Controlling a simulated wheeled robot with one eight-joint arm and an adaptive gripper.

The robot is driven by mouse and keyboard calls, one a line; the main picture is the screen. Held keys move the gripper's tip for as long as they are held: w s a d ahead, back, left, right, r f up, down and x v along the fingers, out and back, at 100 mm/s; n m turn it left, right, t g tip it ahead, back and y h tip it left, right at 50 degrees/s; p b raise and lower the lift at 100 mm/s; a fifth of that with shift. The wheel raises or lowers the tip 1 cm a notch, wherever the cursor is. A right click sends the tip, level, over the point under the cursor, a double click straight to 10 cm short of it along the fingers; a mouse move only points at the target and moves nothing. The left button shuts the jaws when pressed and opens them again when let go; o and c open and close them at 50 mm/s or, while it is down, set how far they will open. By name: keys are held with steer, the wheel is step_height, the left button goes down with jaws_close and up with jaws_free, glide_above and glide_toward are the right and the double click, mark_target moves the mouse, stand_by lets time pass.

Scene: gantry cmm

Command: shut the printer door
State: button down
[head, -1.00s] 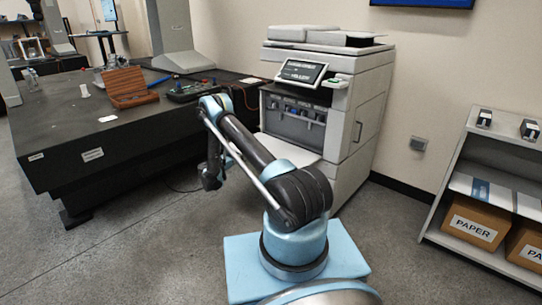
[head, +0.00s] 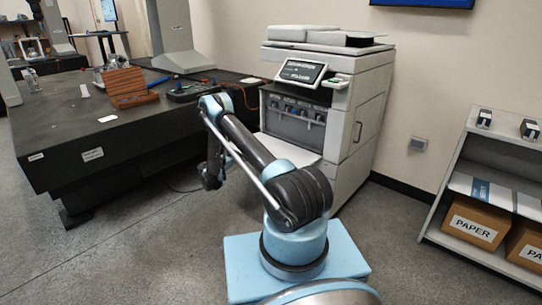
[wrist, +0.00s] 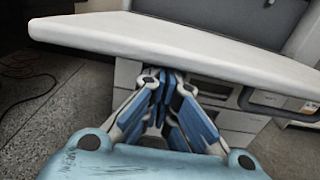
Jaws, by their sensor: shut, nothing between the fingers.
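The printer (head: 345,115) stands against the wall, with its front door (head: 300,151) folded down like a shelf and its dark inner bay (head: 292,118) exposed. My arm hides part of the door in the head view. In the wrist view the door (wrist: 185,40) is a wide white panel across the top, its near edge sloping down to the right. My gripper (wrist: 167,75) is shut and empty, its fingertips at or just under that edge; I cannot tell whether they touch. In the head view my gripper (head: 211,178) hangs left of the door, low down.
A dark measuring table (head: 95,125) with a wooden case (head: 128,88) and tools is on the left. A shelf (head: 455,175) with paper boxes is on the right. The floor between printer and shelf is clear. A red cable (wrist: 22,68) lies at left in the wrist view.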

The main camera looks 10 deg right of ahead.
steer(key=shift+w+d+r, duration=0.1)
steer(key=shift+r, duration=2.25)
steer(key=shift+w+d+r, duration=0.15)
steer(key=shift+d+r, duration=0.05)
steer(key=shift+r, duration=0.85)
steer(key=shift+w+d+r, duration=0.1)
steer(key=shift+d+r, duration=0.05)
steer(key=shift+r, duration=0.85)
steer(key=shift+w+d+r, duration=0.15)
steer(key=shift+d+r, duration=0.05)
steer(key=shift+r, duration=0.45)
steer(key=shift+w+d+r, duration=0.15)
steer(key=shift+d+r, duration=0.1)
steer(key=shift+r, duration=0.4)
steer(key=shift+w+d+r, duration=0.15)
steer(key=shift+d+r, duration=0.05)
steer(key=shift+r, duration=0.45)
steer(key=w+d+r, duration=1.1)
steer(key=d+r, duration=0.3)
steer(key=d, duration=0.1)
steer(key=shift+w+d+r, duration=0.2)
steer(key=shift+w+d, duration=0.05)
steer(key=shift+d, duration=0.1)
steer(key=shift+a, duration=0.1)
